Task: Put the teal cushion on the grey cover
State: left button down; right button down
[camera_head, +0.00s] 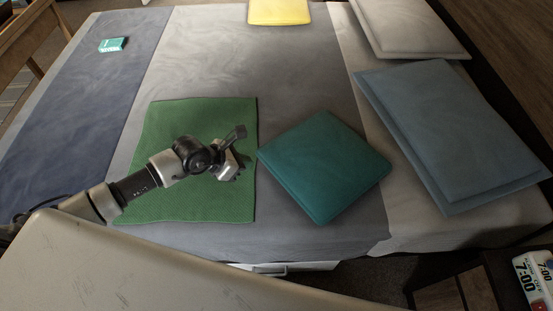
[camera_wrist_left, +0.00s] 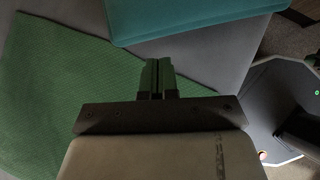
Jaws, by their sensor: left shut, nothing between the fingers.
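The teal cushion (camera_head: 325,165) lies flat and turned at an angle on the grey cover (camera_head: 205,70), just right of the green mat. It also shows at the top of the left wrist view (camera_wrist_left: 190,18). My left gripper (camera_head: 240,153) is shut and empty, above the right part of the green mat (camera_head: 235,205) and just left of the cushion, apart from it. In the left wrist view its closed fingers (camera_wrist_left: 157,78) point toward the cushion. My right gripper is not in view.
A yellow cushion (camera_head: 279,11) lies at the far edge. Blue (camera_head: 445,130) and white (camera_head: 410,28) pillows lie at the right. A teal box (camera_head: 112,44) sits on the dark blue strip (camera_head: 85,95). A clock (camera_head: 535,278) stands on the bedside table at lower right.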

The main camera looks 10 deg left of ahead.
aim_at(287, 155)
pick_arm(q)
jog(key=b+x, duration=0.1)
jog(key=x, duration=0.6)
jog(key=shift+w+d+f, duration=0.15)
jog(key=shift+d+f, duration=0.1)
jog(key=shift+w+d, duration=1.35)
jog(key=shift+d, duration=0.1)
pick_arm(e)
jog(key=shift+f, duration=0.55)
